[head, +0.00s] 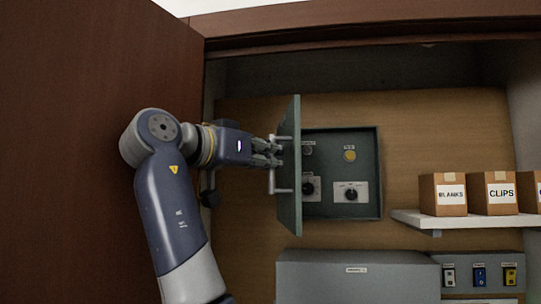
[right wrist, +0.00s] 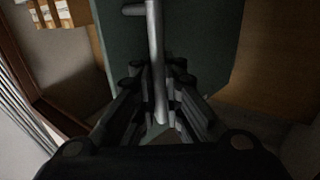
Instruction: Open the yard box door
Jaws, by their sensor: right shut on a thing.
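The yard box (head: 340,205) is a dark green box on the wooden back wall in the head view. Its green door (head: 291,215) stands swung out, seen nearly edge-on, so part of the inside shows. Inside are dark knobs on pale plates and a yellow round button. The door's grey bar handle (head: 272,180) is on the door's left-facing side. My right gripper (head: 275,150) is shut on this handle. In the right wrist view the handle (right wrist: 155,50) runs between the fingers (right wrist: 160,105), with the green door (right wrist: 200,40) behind it. My left gripper is not seen.
A shelf (head: 465,222) at the right holds small boxes labelled BLANKS (head: 442,194) and CLIPS (head: 492,193). A grey cabinet (head: 350,285) sits below the yard box, with a switch panel (head: 480,272) beside it. A large brown panel (head: 70,120) fills the left, close to my arm.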

